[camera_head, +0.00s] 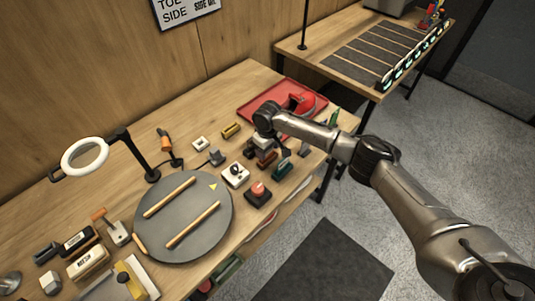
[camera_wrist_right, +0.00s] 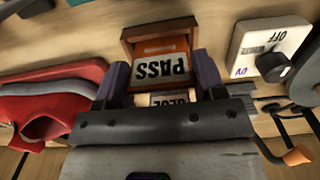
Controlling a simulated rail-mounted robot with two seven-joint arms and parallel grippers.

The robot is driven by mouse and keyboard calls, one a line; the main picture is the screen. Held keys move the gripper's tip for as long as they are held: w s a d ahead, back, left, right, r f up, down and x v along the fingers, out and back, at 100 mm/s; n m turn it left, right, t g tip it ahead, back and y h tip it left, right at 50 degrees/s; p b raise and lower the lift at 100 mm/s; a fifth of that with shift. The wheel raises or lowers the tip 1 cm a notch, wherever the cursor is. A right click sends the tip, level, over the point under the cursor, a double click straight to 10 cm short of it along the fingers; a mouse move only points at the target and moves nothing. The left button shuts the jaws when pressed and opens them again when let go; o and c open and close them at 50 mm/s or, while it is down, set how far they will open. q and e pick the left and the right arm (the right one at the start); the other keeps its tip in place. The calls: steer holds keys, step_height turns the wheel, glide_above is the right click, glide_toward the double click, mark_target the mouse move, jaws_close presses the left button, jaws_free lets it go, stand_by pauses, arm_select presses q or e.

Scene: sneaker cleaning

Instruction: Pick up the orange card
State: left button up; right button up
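In the right wrist view, the orange card (camera_wrist_right: 165,47) stands in a small wooden box (camera_wrist_right: 128,44). It carries a white label reading PASS upside down. A second white label reading GLUE (camera_wrist_right: 168,98) shows just below it. My right gripper (camera_wrist_right: 162,75) has its two dark fingers apart, one on each side of the card. I see no clear contact with the card. In the head view my right gripper (camera_head: 264,148) is over the brown box (camera_head: 267,159) and hides most of it. My left gripper is not in view.
A red tray (camera_head: 252,106) with a red sneaker (camera_head: 303,103) lies behind the gripper. A white switch box (camera_head: 236,174), a red-button box (camera_head: 258,193) and a green item (camera_head: 283,169) stand close by. A round grey turntable (camera_head: 185,215) is to the left.

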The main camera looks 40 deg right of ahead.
steer(key=c, duration=0.3)
